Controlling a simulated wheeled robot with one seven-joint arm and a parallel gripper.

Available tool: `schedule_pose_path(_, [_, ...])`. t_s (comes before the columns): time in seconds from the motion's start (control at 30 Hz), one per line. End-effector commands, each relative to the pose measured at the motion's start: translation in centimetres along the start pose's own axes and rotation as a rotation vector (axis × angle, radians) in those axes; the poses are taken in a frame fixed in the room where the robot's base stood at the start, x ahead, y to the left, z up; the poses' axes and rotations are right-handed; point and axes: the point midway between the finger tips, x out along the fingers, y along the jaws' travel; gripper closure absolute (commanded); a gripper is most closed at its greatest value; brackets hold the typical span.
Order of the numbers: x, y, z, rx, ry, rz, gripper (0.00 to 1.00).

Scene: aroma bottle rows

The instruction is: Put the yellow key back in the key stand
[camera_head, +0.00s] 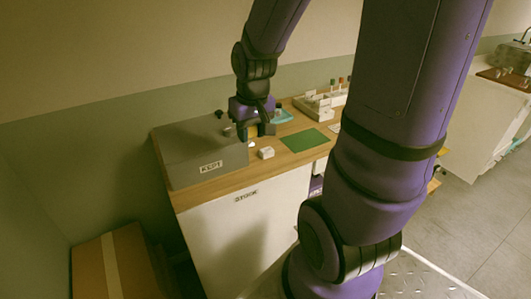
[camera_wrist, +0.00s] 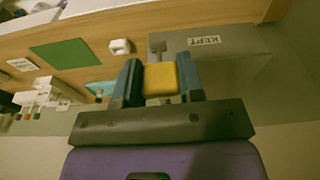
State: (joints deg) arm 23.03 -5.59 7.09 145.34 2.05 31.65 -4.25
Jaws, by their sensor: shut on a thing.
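The yellow key (camera_wrist: 160,80) is between the two fingers of my gripper (camera_wrist: 159,84) in the wrist view. Its yellow head is clamped, and a grey shaft (camera_wrist: 157,47) sticks out beyond it. In the head view my gripper (camera_head: 257,131) is over the wooden counter, beside the right end of a grey box; the key is hard to make out there. A small white block (camera_head: 266,152), perhaps the key stand, sits on the counter near my gripper. It also shows in the wrist view (camera_wrist: 120,46), with a dark opening, apart from the key.
The grey box (camera_head: 200,160) labelled KEPT stands at the counter's left end. A green mat (camera_head: 304,140) lies right of the white block. A white rack with bottles (camera_head: 325,101) and a teal tray (camera_head: 283,117) are farther back. A cardboard box (camera_head: 112,268) stands at lower left.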

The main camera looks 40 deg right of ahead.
Motion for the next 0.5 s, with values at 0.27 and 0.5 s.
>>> schedule_pose_path(0.27, [0.0,0.0,0.0,0.0,0.0,0.0,0.88])
schedule_pose_path(0.5, [0.8,1.2,-1.7,0.009,-0.002,-0.002,0.88])
